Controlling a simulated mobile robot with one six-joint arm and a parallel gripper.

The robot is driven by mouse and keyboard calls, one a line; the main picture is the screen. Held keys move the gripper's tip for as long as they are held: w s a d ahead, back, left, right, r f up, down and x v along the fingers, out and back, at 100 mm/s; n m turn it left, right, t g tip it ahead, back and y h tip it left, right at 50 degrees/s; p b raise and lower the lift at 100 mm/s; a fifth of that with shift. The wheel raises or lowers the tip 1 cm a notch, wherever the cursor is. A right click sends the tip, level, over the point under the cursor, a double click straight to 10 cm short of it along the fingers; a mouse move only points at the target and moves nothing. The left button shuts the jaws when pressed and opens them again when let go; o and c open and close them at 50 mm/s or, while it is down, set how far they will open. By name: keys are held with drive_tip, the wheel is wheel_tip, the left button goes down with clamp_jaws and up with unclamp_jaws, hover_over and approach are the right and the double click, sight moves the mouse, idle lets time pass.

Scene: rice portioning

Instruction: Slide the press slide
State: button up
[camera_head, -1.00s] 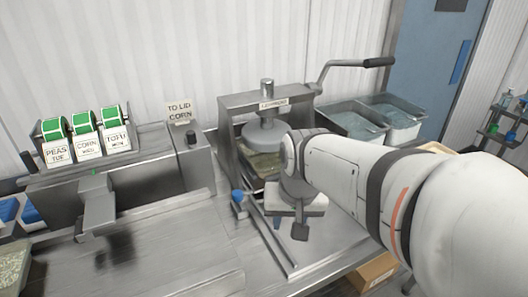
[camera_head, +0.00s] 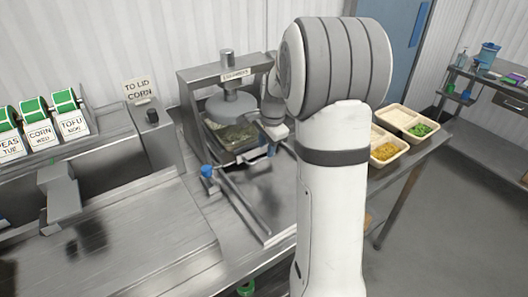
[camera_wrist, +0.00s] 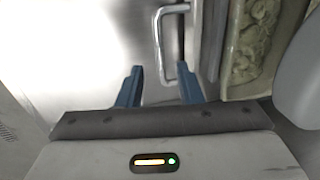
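The lidding press (camera_head: 185,95) is a grey metal frame with a round press head (camera_head: 230,105). Its slide (camera_head: 215,155) sits under the head and carries a tray (camera_head: 235,135) with greenish food. In the wrist view a U-shaped metal handle (camera_wrist: 158,35) is ahead of my gripper (camera_wrist: 159,70), whose two blue fingers stand apart. The handle's near end lies between the fingertips, close to the right one; I cannot tell whether they touch. The tray's edge with pale green food (camera_wrist: 258,40) is at the right. In the head view my gripper (camera_head: 264,151) is small, at the slide's front right.
A rail with a blue knob (camera_head: 207,171) runs toward the front. Bare steel counter (camera_head: 140,235) lies at the left. Label rolls (camera_head: 45,120) and a "TO LID CORN" sign (camera_head: 138,91) stand behind it. Filled food trays (camera_head: 408,121) sit right of my arm.

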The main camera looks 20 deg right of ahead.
sight(265, 157)
drive_tip(key=shift+w+a+f, duration=0.1)
drive_tip(key=shift+w+f, duration=0.05)
drive_tip(key=shift+f, duration=0.7)
drive_tip(key=shift+w+f, duration=0.15)
drive_tip(key=shift+f, duration=0.7)
clamp_jaws()
